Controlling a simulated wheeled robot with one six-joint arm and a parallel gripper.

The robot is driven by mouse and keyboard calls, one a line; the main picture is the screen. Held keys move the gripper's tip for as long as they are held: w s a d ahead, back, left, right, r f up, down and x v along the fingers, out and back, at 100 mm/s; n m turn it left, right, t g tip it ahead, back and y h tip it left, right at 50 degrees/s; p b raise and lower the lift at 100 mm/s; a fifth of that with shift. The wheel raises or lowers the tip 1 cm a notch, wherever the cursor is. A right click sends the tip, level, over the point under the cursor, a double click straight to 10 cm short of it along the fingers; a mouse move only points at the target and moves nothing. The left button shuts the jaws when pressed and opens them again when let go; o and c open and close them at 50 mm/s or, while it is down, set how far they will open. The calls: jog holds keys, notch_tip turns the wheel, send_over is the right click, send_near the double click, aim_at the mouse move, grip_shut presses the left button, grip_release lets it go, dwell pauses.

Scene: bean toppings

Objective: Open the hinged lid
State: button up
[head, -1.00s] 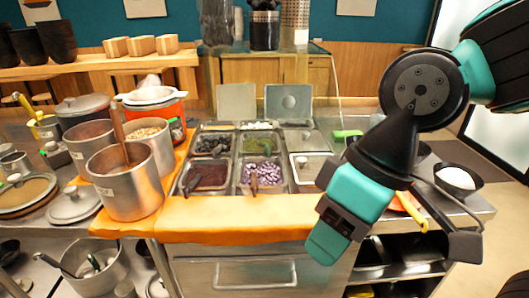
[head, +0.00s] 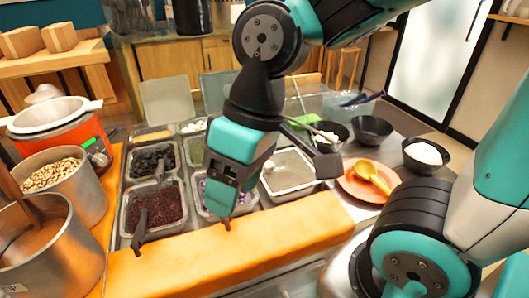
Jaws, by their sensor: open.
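The topping station holds several metal pans. Two panels stand raised at the back: a plain one (head: 167,101) at left and another (head: 216,86) partly behind my arm. My gripper (head: 274,184) hangs above the front of the station with its fingers spread, one at the purple bean pan and one near the cover's right side. It holds nothing that I can see. I cannot tell whether it touches the cover. My arm hides part of the middle pans.
An orange front ledge (head: 240,242) runs below the pans. At right are an orange plate (head: 352,187) with a yellow spoon and several black bowls, one with white contents (head: 423,153). Metal pots (head: 40,255) and an orange cooker (head: 62,133) crowd the left.

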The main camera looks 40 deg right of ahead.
jog(key=w+d+m+h+p, duration=0.1)
jog(key=w+d+m, duration=0.5)
jog(key=w, duration=0.5)
jog(key=m+h+p, duration=0.2)
jog(key=m+h, duration=0.1)
jog(key=m, duration=0.5)
send_over(269, 163)
notch_tip(269, 163, down, 4)
notch_tip(269, 163, down, 15)
jog(key=shift+a+r+p, duration=0.1)
jog(key=shift+r+p, duration=0.1)
jog(key=shift+p, duration=0.5)
jog(key=shift+f, duration=0.65)
grip_shut()
jog(key=shift+r, duration=0.1)
